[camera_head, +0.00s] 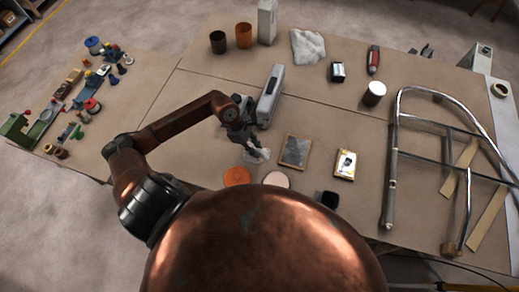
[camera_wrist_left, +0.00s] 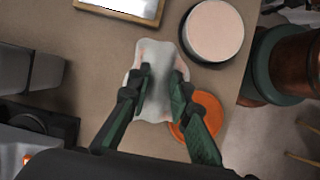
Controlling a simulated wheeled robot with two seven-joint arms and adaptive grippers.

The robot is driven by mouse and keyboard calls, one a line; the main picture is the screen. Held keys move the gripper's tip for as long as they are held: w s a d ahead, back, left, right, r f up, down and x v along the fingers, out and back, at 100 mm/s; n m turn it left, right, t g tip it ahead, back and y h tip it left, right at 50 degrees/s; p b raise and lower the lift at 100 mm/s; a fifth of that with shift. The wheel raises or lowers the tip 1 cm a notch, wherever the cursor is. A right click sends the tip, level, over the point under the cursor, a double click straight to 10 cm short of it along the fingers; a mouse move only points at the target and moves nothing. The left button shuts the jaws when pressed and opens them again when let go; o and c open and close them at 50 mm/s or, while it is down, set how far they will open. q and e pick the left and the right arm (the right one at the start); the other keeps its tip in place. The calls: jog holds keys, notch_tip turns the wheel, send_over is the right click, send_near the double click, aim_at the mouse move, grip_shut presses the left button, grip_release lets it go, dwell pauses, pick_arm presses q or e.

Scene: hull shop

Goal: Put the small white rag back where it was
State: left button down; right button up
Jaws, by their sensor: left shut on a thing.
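The small white rag (camera_wrist_left: 157,62) is between the fingers of my left gripper (camera_wrist_left: 160,82) in the left wrist view. The gripper is shut on it, and the rag spreads out past the fingertips. In the head view the rag (camera_head: 258,154) shows as a pale patch at the tip of my left gripper (camera_head: 250,148), over the brown table. I cannot tell whether the rag touches the table. A larger white cloth (camera_head: 307,46) lies at the back of the table. My right gripper is not in view.
An orange disc (camera_head: 237,176) and a pale round lid (camera_head: 276,179) lie near the rag. A framed plate (camera_head: 296,151) lies to its right, and a grey box (camera_head: 270,94) stands behind the gripper. A chrome tube frame (camera_head: 392,170) covers the right side.

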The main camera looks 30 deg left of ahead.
aim_at(260, 150)
pick_arm(q)
jog(key=w+f, duration=0.3)
jog(key=f, duration=0.1)
jog(key=shift+w+f, duration=0.35)
notch_tip(260, 150, down, 3)
jog(key=shift+r+p, duration=0.1)
jog(key=shift+p, duration=0.45)
jog(key=shift+f, duration=0.3)
jog(key=c, duration=1.8)
grip_release()
jog(key=shift+o, duration=0.2)
